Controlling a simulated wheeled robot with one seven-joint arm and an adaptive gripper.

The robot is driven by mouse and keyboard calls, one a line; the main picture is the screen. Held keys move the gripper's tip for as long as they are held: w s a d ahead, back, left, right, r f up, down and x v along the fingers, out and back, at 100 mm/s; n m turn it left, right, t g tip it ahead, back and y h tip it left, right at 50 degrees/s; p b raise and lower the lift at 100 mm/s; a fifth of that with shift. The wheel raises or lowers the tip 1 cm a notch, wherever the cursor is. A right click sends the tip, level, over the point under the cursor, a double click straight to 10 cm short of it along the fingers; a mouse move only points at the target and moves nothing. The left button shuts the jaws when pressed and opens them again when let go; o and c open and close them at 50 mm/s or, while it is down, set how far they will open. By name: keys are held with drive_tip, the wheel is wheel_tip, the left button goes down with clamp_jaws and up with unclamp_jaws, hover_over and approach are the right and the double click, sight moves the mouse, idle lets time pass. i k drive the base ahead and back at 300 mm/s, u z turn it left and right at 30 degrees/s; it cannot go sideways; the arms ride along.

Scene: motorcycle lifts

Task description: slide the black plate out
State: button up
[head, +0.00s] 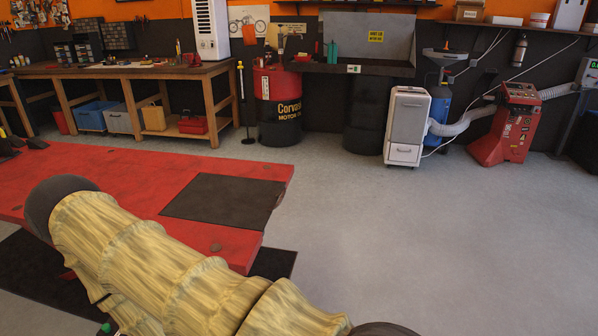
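The black plate (224,201) lies flat in the right end of the red motorcycle lift table (130,168). It looks level with the red top and reaches to the table's right end. My arm, in a yellowish ribbed sleeve, crosses the lower left and hides part of the lift's near side. The plate itself is mostly clear of the arm in this view. My gripper is not in view.
A dark mat (272,263) shows on the floor under the lift. Open grey floor (420,235) lies to the right. Along the back stand a wooden workbench (130,72), a red and black drum (278,108), a white cabinet (407,125) and a red machine (508,125).

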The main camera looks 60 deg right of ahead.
sight(240, 203)
drive_tip(key=z, duration=2)
drive_tip(key=i, duration=0.7)
drive_tip(key=u, duration=0.05)
